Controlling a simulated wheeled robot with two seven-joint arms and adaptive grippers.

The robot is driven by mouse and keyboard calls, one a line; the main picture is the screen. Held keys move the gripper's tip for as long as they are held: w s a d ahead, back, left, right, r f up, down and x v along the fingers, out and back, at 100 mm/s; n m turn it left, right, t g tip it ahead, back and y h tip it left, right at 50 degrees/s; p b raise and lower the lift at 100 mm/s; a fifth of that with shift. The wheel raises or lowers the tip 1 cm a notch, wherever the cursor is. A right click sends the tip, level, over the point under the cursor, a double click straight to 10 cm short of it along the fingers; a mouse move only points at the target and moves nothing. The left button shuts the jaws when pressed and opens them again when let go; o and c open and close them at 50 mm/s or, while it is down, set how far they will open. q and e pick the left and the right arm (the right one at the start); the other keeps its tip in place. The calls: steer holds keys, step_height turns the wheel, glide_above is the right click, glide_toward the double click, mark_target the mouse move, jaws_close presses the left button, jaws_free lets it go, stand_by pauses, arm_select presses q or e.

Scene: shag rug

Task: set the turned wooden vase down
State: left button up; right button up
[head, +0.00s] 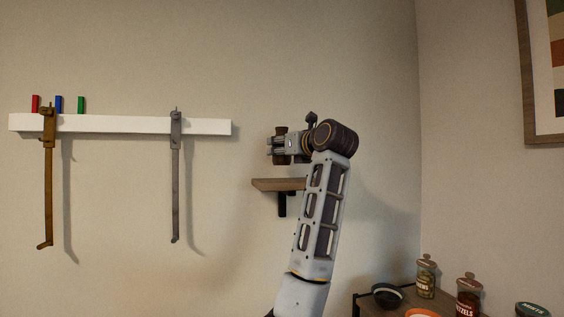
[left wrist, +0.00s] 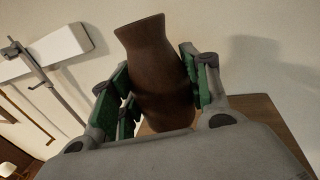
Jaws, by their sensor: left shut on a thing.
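The turned wooden vase (left wrist: 155,65) is dark brown with a narrow neck and flared rim. In the left wrist view it stands between the green-padded fingers of my left gripper (left wrist: 155,88), which is shut on its body. In the head view, my left gripper (head: 276,147) is above a small wooden wall shelf (head: 270,184), and the vase is largely hidden by it. A small gap seems to show between gripper and shelf top. The vase's base is hidden in the wrist view, where the shelf (left wrist: 262,122) shows behind it. My right gripper is not in view.
A white wall ledge (head: 145,125) at left carries red, blue and green blocks (head: 58,104). Two long tools, one brown (head: 48,190) and one grey (head: 175,190), hang from it. A table with jars (head: 427,277) and bowls (head: 387,294) is at lower right.

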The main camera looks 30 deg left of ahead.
mark_target(287, 161)
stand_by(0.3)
arm_select(q)
steer(key=shift+f+p, duration=0.35)
steer(key=shift+f, duration=1.7)
steer(key=shift+f, duration=0.15)
steer(key=o, duration=1.1)
steer(key=shift+o, duration=0.2)
steer(key=shift+d, duration=0.15)
